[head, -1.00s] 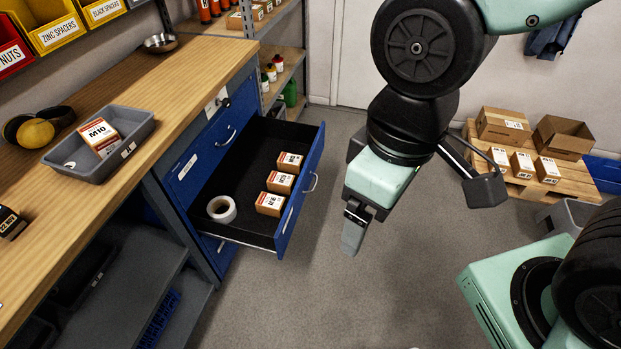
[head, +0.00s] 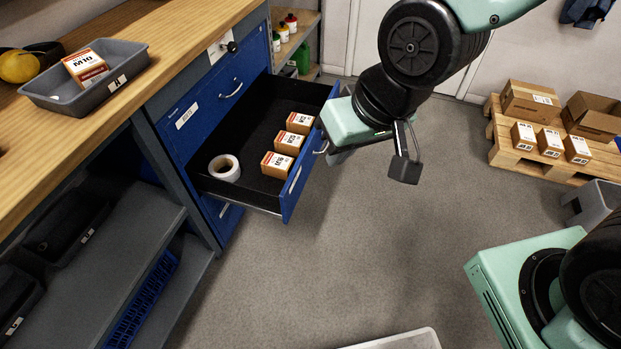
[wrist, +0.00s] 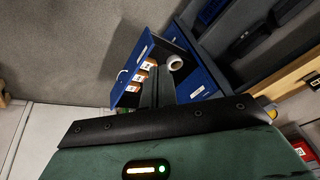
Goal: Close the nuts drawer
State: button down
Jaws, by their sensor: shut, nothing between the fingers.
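The open blue drawer (head: 290,208) sticks out of the workbench cabinet, its label too small to read. It holds several small boxed packs (head: 288,143) and a white tape roll (head: 225,168). Its front has a metal handle (head: 322,148).
Another closed blue drawer (head: 205,108) is above the open one. A grey tray (head: 128,62) with an M10 box sits on the wooden bench. A pallet (head: 538,160) with cartons stands at the right. The floor in front of the drawer is clear.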

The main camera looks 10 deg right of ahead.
jog(key=w+f+m+t+y+b, duration=0.1)
jog(key=w+f+m+t+b, duration=0.1)
jog(key=w+f+b, duration=0.35)
jog(key=w+f+m+t+y+b, duration=0.1)
jog(key=w+f+m+t+b, duration=0.15)
jog(key=f+b, duration=0.6)
jog(key=m+t+b, duration=1)
jog(key=m+b, duration=0.4)
jog(key=b, duration=1.9)
send_near(304, 156)
jog(key=w+d, duration=0.2)
jog(key=w, duration=0.2)
jog(key=shift+w+a+b, duration=0.45)
jog(key=shift+w+a, duration=0.05)
jog(key=shift+a, duration=0.35)
jog(key=shift+w+a+b, duration=0.45)
jog(key=shift+a, duration=0.4)
